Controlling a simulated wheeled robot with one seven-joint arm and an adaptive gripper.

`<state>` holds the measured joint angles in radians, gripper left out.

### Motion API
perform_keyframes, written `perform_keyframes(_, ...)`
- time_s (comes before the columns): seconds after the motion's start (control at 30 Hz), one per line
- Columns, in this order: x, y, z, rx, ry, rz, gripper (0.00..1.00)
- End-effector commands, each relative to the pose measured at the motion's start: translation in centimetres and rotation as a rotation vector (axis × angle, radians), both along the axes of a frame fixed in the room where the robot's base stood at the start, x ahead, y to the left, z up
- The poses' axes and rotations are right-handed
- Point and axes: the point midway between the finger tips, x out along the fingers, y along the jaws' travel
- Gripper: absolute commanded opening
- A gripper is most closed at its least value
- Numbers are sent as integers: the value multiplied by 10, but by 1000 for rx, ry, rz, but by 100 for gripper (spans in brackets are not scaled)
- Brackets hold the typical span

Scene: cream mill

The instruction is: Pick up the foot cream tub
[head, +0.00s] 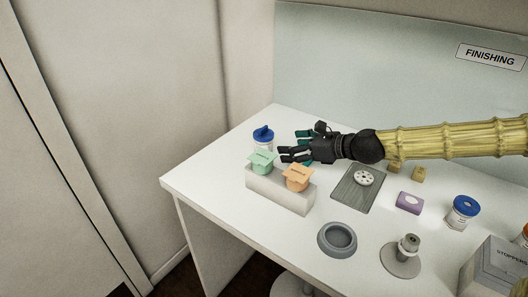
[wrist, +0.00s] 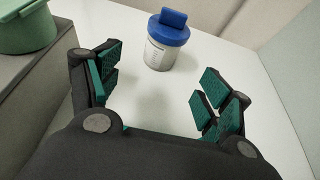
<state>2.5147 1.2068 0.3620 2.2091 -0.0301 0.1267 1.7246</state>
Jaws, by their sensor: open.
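A small tub (head: 263,143) with a blue lid and a raised blue tab stands upright at the far left of the table. It also shows in the wrist view (wrist: 160,54), with a clear, whitish body and a label too small to read. My gripper (head: 289,145) is just right of it in the head view, fingers pointing towards it. In the wrist view my gripper (wrist: 157,90) is open and empty, and the tub stands beyond the fingertips, between their lines. A second blue-lidded tub (head: 462,214) stands at the right; I cannot tell from labels which is foot cream.
A grey block (head: 281,190) holding a green-topped (head: 261,163) and an orange-topped container (head: 298,178) stands close in front of my gripper. A grey board (head: 347,198), purple box (head: 409,203), grey ring (head: 337,239) and round stand (head: 401,262) are farther right. A pale panel (head: 350,70) backs the table.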

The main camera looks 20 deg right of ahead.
Motion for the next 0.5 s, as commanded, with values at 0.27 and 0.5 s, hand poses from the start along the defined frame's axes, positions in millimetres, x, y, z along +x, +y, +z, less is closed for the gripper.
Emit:
perform_keyframes(0.27, 9, 6, -8, -2, 2, -1, 79)
perform_keyframes(0.5, 21, 16, -14, -1, 2, 1, 79)
